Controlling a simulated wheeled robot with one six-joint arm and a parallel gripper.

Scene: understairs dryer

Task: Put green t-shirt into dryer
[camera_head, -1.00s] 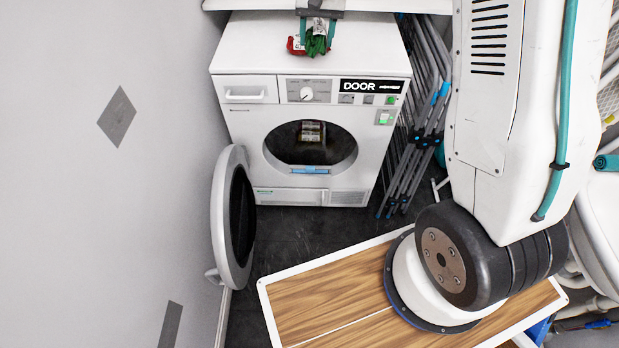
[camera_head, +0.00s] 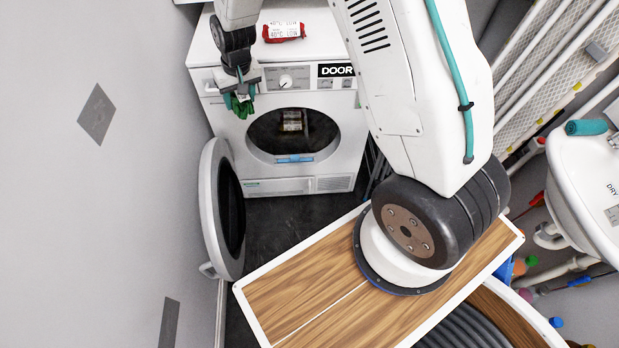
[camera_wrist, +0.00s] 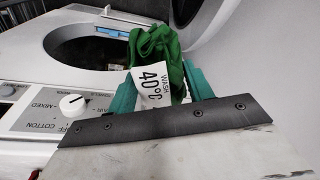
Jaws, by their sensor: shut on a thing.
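The green t-shirt (camera_head: 240,107) is a small bundle in my gripper (camera_head: 238,92), in front of the dryer's upper left front. In the wrist view the shirt (camera_wrist: 158,52) sits between the teal fingertips (camera_wrist: 160,88), with a white "WASH 40°C" tag hanging from it. The white dryer (camera_head: 350,125) has its round door (camera_head: 210,215) swung open to the left. Its dark drum opening (camera_head: 293,135) is uncovered, to the right of and below the shirt. The opening also shows at the upper left in the wrist view (camera_wrist: 85,50).
A red folded garment (camera_head: 284,32) with a white tag lies on top of the dryer. The grey wall (camera_head: 90,220) stands close on the left. Folded racks and a white sink (camera_head: 580,190) are on the right. Dark floor (camera_head: 280,215) lies open before the dryer.

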